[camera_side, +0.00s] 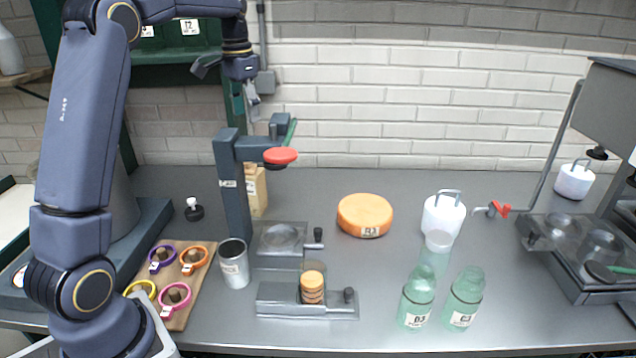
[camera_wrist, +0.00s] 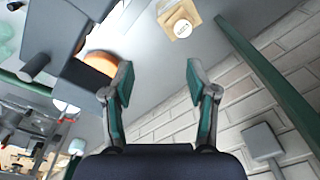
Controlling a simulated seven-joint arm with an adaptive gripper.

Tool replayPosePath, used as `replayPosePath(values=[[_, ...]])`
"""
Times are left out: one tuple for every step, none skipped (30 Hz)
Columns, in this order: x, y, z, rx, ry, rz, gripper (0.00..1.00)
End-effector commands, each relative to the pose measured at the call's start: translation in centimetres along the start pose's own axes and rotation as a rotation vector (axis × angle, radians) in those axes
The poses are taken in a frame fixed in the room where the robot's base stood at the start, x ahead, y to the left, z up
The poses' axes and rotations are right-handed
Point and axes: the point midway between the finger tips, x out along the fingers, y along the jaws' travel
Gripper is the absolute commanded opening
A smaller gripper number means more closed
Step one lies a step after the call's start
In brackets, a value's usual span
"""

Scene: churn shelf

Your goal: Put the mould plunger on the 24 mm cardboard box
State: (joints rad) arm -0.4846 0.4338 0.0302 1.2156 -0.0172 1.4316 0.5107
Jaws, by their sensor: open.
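A small black disc with a white knob (camera_side: 193,208), which looks like the mould plunger, stands on the worktop left of the grey press column in the side view. A tan cardboard box (camera_side: 258,190) stands behind that column, partly hidden by it. What seems to be the same box (camera_wrist: 180,20) shows at the top of the wrist view with a round white patch on it. I cannot read its size. My gripper (camera_side: 250,100) hangs high above the press and box, near the back wall. In the wrist view its fingers (camera_wrist: 158,92) are apart with nothing between them.
The press (camera_side: 232,190) with a red disc (camera_side: 281,156) stands below my gripper. A wooden board (camera_side: 196,288) with coloured rings and a metal cup (camera_side: 234,264) are in front. An orange wheel (camera_side: 365,214), white pot (camera_side: 432,215) and green bottles (camera_side: 417,298) stand to the right.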

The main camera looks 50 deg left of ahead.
Motion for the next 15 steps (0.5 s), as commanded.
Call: replayPosePath(values=[[-1.5,2.4,0.8,0.008,0.032,-0.011,0.58],[-2.1,3.8,1.4,0.007,0.048,-0.016,0.58],[-2.9,5.5,2.3,0.007,0.073,-0.022,0.58],[-3.3,6.9,3.0,0.007,0.092,-0.026,0.58],[-3.7,8.2,3.8,0.006,0.112,-0.03,0.58],[-4.2,10.0,5.1,0.006,0.14,-0.033,0.58],[-4.4,11.4,6.2,0.006,0.164,-0.034,0.58],[-4.6,12.8,7.4,0.007,0.188,-0.035,0.58],[-4.6,14.6,9.1,0.006,0.221,-0.034,0.58],[-4.4,15.8,10.4,0.006,0.245,-0.032,0.58],[-4.2,16.8,11.7,0.006,0.267,-0.029,0.58],[-3.7,18.0,13.2,0.005,0.294,-0.024,0.58],[-3.3,18.8,14.3,0.005,0.314,-0.02,0.58],[-2.9,19.5,15.4,0.004,0.332,-0.015,0.58],[-2.2,20.4,16.8,0.003,0.356,-0.008,0.58]])
